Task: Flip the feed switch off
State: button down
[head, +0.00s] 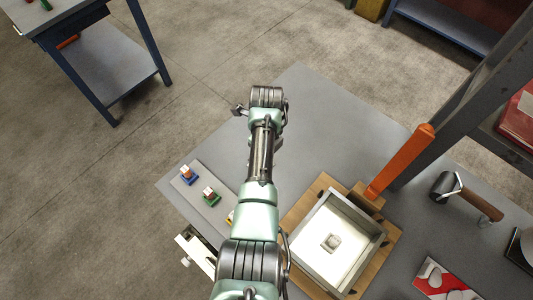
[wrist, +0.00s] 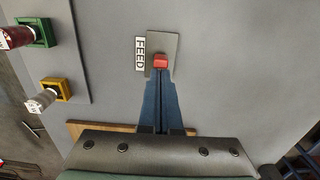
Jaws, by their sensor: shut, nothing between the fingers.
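The feed switch shows in the wrist view as a small red rocker or lever (wrist: 160,61) on a grey plate (wrist: 164,42). A white label reading FEED (wrist: 140,53) sits just left of it. My gripper (wrist: 160,78) has its two dark blue fingers together, with nothing between them. The fingertips are right at the near edge of the red switch; I cannot tell whether they touch it. In the head view my arm reaches over the grey table (head: 310,110) and hides the switch and fingertips.
A white-floored tray (head: 378,245) on a wooden board, an orange bar (head: 400,162) and a dark-headed hammer-like tool (head: 446,187) lie right. The table beyond my arm is clear.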

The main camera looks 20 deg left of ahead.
dwell(0.3)
jog(key=shift+r+p, duration=0.8)
